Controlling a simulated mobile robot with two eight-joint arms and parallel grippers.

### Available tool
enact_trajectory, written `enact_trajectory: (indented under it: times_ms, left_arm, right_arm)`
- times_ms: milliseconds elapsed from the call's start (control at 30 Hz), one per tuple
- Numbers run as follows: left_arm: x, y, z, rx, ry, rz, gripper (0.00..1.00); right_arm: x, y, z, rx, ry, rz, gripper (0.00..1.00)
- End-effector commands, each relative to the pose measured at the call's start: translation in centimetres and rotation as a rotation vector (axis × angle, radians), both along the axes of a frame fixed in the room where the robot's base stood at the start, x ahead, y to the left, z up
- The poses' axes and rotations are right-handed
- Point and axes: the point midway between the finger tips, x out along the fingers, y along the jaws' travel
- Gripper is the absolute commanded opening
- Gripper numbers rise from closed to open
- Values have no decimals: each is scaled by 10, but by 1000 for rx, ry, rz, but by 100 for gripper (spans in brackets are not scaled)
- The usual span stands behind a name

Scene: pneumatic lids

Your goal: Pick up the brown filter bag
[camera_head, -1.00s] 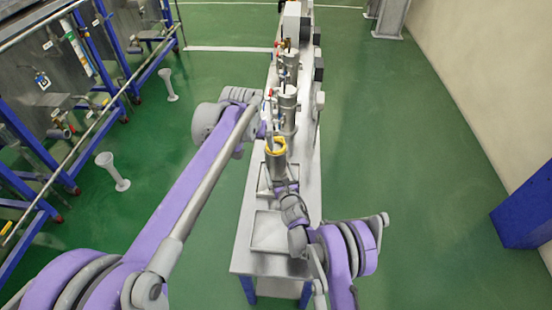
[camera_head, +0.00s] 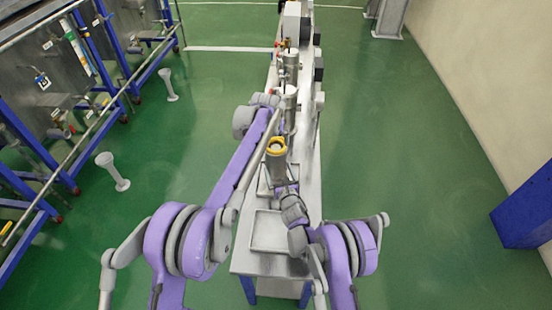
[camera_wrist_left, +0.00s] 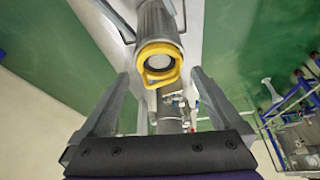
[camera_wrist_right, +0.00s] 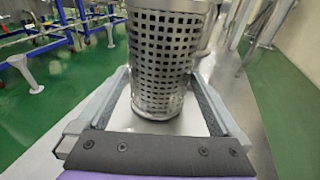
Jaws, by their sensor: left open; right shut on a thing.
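A grey perforated metal basket (camera_wrist_right: 165,60) stands upright in the right wrist view, between the fingers of my right gripper (camera_wrist_right: 165,85), which is shut on it. In the head view the basket (camera_head: 278,170) has a yellow ring (camera_head: 276,146) at its top with a pale centre. The yellow ring (camera_wrist_left: 158,64) and its loop handle show in the left wrist view. My left gripper (camera_wrist_left: 158,76) is open, its fingers spread to either side of the ring, apparently not touching it. No brown cloth is clearly visible; I cannot tell whether the ring is the filter bag's rim.
A long narrow bench (camera_head: 305,190) carries several metal canisters behind the basket. An empty shallow tray (camera_head: 268,232) lies at its near end. Blue-framed racks (camera_head: 60,150) stand at the left.

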Motion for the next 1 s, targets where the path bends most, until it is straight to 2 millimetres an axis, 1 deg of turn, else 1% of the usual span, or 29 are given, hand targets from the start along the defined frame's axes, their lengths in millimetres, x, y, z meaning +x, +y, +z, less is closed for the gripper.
enact_trajectory:
  times_ms: [33, 333, 467, 667, 800, 967, 1000]
  left_arm:
    - [1, 0, -5, 0, 0, 0, 100]
    - [17, -4, -42, 0, 0, 0, 100]
    - [20, -4, -49, 0, 0, 0, 100]
    - [20, -4, -51, 1, 1, 0, 100]
    - [20, -3, -51, 2, 1, 1, 75]
    - [20, -2, -52, 3, 2, 1, 46]
    - [20, -2, -52, 4, 3, 2, 39]
  right_arm:
    - [4, -7, -7, -9, 14, -17, 52]
    - [4, -7, -7, -9, 14, -17, 52]
    - [4, -7, -7, -9, 14, -17, 52]
    - [4, -7, -7, -11, 13, -16, 52]
    - [3, -7, -7, -12, 13, -16, 52]
    - [3, -7, -7, -12, 13, -16, 52]
    - [3, -7, -7, -12, 13, -16, 52]
